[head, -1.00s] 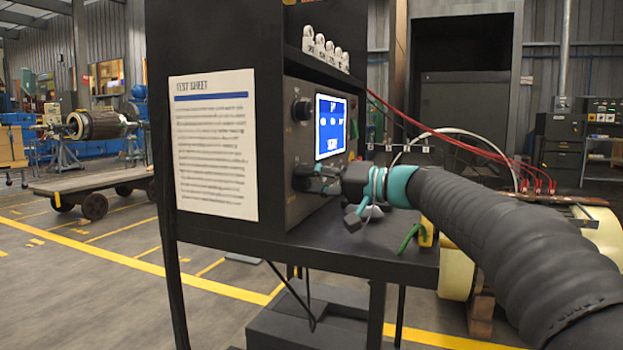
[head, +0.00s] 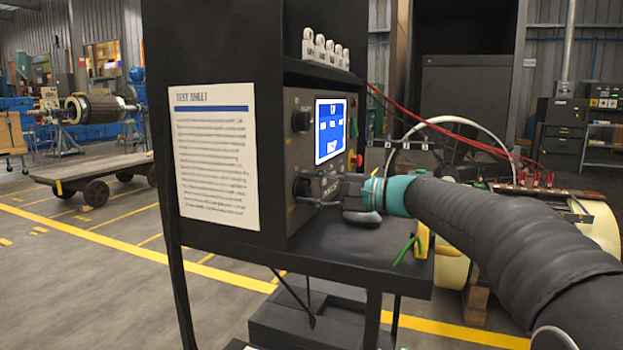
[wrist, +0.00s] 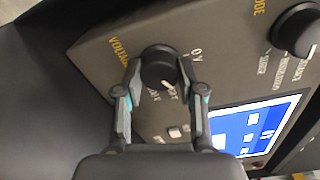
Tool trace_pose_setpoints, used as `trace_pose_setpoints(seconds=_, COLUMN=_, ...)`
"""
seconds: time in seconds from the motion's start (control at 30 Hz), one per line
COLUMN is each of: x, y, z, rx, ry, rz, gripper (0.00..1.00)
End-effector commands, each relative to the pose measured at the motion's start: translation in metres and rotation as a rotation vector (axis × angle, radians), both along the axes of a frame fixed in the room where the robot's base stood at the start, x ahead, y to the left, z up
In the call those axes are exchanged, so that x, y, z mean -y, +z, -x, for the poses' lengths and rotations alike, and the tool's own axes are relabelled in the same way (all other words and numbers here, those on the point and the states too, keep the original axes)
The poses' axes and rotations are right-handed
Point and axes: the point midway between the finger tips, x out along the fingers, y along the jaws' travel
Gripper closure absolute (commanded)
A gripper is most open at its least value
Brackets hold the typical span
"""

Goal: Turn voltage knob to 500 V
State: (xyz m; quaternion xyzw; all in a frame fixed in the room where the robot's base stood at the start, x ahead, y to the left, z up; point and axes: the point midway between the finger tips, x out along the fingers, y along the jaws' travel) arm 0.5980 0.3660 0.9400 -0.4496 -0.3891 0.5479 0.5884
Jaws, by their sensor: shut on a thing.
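The voltage knob (wrist: 158,66) is a round black knob with a white pointer mark, on the dark tester panel (wrist: 100,60). Its mark points toward the lower right in the wrist view, near partly hidden printed values; the exact setting is not readable. My gripper (wrist: 160,74) has one finger on each side of the knob and is shut on it. In the head view the knob (head: 301,187) is low on the panel, with my gripper (head: 318,198) reaching it from the right.
A second black knob, for mode (wrist: 297,30), sits beside the screen, above the voltage knob in the head view (head: 301,119). A red button (head: 358,160) is at the panel's right. Green and yellow leads (head: 410,250) hang at the shelf edge (head: 370,262). Red cables run right.

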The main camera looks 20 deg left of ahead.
Motion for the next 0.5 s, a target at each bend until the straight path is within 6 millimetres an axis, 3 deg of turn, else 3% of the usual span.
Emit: trace_pose_setpoints(seconds=0.5, x=-0.0001, y=0.0005, z=-0.0003, rx=-0.385, ry=-0.001, rz=-0.03, gripper=0.96)
